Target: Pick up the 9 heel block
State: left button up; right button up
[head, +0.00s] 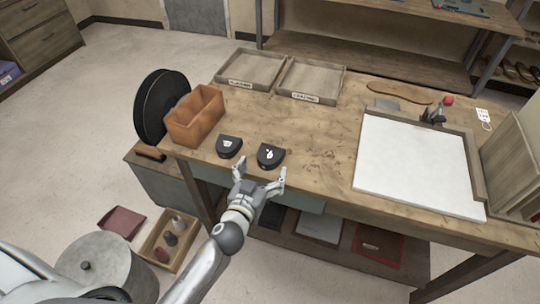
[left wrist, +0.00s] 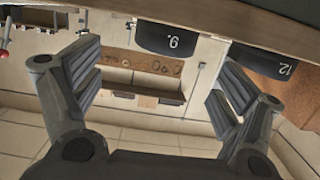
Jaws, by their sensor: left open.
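The 9 heel block (head: 270,156) is a black D-shaped block near the front edge of the workbench, the right one of two. In the left wrist view the 9 heel block (left wrist: 168,38) shows its front face with a white 9, at the top of the picture beyond the fingers. My left gripper (head: 262,172) is open and empty, just in front of this block at the bench edge. In the left wrist view its two fingers (left wrist: 155,78) are spread wide, with the block roughly ahead of the gap. My right gripper is not in view.
A second black block, marked 12 (left wrist: 267,62), sits close by; it is the left block (head: 228,147) in the head view. An open brown box (head: 194,122) stands left of it. Two labelled trays (head: 312,82) are behind. A white board (head: 412,165) lies right. Bench between is clear.

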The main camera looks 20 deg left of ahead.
aim_at(267, 160)
pick_arm(q)
jog(key=shift+w+a+f+p, duration=0.1)
jog(key=shift+w+f, duration=0.15)
jog(key=shift+w, duration=0.6)
jog(key=shift+w+f+p, duration=0.1)
jog(key=shift+w+f, duration=0.1)
jog(key=shift+w, duration=0.7)
jog(key=shift+w+a+f+p, duration=0.1)
jog(key=shift+w+f, duration=0.15)
jog(key=shift+w, duration=0.6)
jog(key=c, duration=1.2)
